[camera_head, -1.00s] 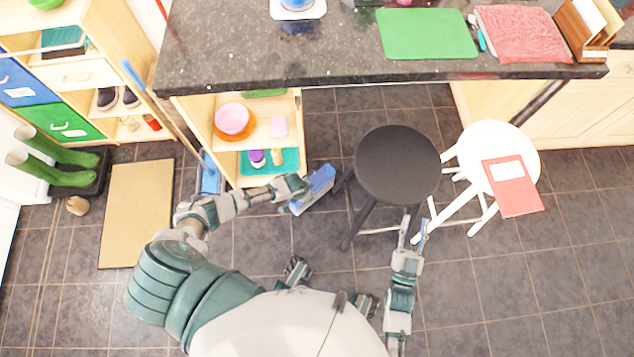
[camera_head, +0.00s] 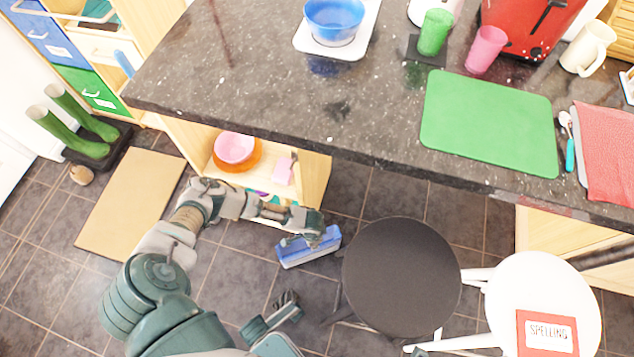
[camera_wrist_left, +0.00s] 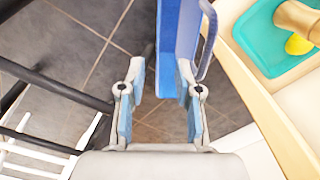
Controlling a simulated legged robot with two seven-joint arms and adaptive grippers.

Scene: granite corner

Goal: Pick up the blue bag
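The blue bag (camera_head: 300,252) is a boxy blue shape with a paler side, low down beside the dark stool and in front of the open shelf in the head view. I cannot tell whether it touches the floor. My left gripper (camera_head: 318,235) is right over it. In the left wrist view, the bag (camera_wrist_left: 180,30) reaches from the top edge down between the fingers of my left gripper (camera_wrist_left: 162,85). The fingers are spread. A gap shows between the left finger and the bag; the right finger overlaps the bag's edge, close to its loop handle (camera_wrist_left: 208,40).
A dark round stool (camera_head: 402,275) stands right of the bag, with a white stool (camera_head: 545,285) beyond it. The granite counter (camera_head: 250,70) overhangs the shelf, which holds a pink bowl (camera_head: 235,148). Tiled floor (camera_head: 220,270) is clear left of the bag.

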